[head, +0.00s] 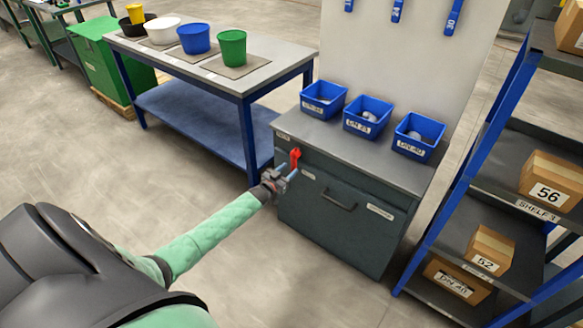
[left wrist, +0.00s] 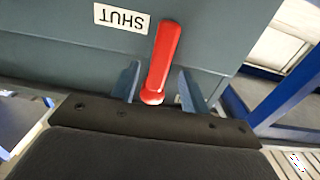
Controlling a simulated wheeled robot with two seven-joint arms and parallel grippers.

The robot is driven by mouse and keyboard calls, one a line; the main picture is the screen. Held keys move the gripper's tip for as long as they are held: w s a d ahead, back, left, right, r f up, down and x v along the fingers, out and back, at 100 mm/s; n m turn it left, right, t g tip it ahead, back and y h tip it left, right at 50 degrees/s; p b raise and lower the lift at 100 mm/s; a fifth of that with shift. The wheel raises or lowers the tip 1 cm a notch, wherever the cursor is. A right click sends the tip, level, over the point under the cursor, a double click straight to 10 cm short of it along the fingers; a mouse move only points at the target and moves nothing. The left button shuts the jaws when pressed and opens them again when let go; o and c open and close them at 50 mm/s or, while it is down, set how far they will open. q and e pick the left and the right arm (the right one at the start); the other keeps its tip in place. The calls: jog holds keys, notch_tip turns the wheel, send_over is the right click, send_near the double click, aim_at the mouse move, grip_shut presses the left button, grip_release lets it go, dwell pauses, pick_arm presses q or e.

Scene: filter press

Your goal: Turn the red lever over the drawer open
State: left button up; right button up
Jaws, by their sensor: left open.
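The red lever (head: 295,158) is on the front of the grey cabinet, above the drawer (head: 340,200) and to the left of its handle. It stands close to upright in the head view. My left gripper (head: 283,178) is at the lever, with its arm coming in from the left. In the left wrist view the red lever (left wrist: 163,60) lies between the two open fingers (left wrist: 158,88), with a gap on each side. A label reading SHUT (left wrist: 121,18) is beside it. My right gripper is not in view.
Blue bins (head: 369,117) stand on the cabinet top (head: 300,126). A table with buckets (head: 268,58) is at the left. A shelf rack with boxes (head: 483,180) is at the right. The floor before the cabinet is clear.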

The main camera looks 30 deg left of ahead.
pick_arm(q)
jog(key=shift+w+d, duration=0.1)
jog(key=shift+w, duration=1.3)
grip_shut()
